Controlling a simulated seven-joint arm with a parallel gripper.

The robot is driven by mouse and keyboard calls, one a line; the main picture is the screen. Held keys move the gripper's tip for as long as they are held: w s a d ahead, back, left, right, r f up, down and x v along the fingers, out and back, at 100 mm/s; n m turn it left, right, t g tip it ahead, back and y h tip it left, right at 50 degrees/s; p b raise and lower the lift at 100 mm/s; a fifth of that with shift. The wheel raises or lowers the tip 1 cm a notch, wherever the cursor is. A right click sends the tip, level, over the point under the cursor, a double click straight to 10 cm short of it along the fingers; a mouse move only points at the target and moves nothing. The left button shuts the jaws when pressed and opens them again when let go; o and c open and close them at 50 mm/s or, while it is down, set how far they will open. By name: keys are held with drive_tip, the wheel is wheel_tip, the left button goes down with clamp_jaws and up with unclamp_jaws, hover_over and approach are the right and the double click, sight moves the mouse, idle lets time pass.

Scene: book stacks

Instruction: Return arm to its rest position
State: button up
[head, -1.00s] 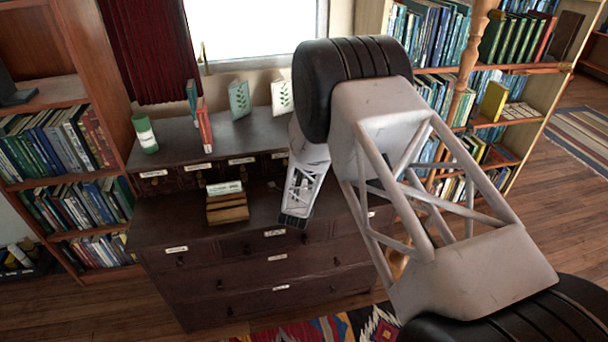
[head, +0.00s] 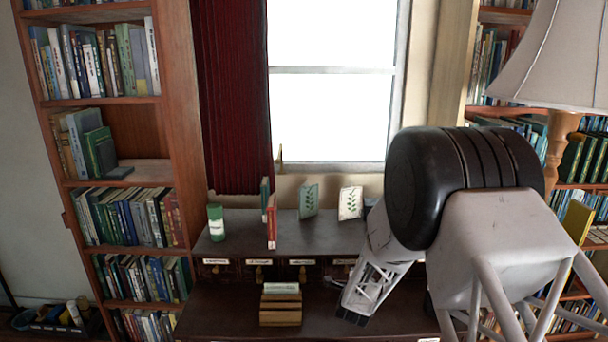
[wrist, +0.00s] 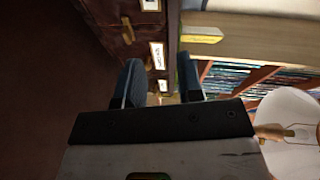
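My arm is at the right in the head view, in front of the dark desk (head: 330,236). Its thin end link reaches down to the desk, with a dark tip at the lower middle; the fingers themselves cannot be made out there. In the wrist view, my gripper (wrist: 160,82) has its two dark fingers well apart, with nothing held between them. Beyond the fingers are dark drawer fronts with white labels (wrist: 156,54).
A bookshelf (head: 178,120) stands at left. A lamp (head: 560,60) is at right.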

drive_tip(key=s+a+r+n+g+y, duration=0.25)
drive_tip(key=s+r+n, duration=0.25)
drive_tip(key=s+r, duration=0.5)
drive_tip(key=s+a+r+n+g+y, duration=0.1)
drive_tip(key=s+r+n+g+y, duration=0.2)
drive_tip(key=s+r+n, duration=0.65)
drive_tip(key=s+d+r+n+g, duration=0.1)
drive_tip(key=s+r+n+g, duration=0.1)
drive_tip(key=s, duration=1.4)
drive_tip(key=s+d+r+n+g, duration=0.1)
drive_tip(key=s+r+n+g, duration=0.2)
drive_tip(key=s, duration=1.3)
wheel_tip(320, 180, up, 4)
drive_tip(key=shift+s+g+h, duration=0.15)
drive_tip(key=shift+g+h, duration=0.3)
drive_tip(key=shift+g, duration=0.8)
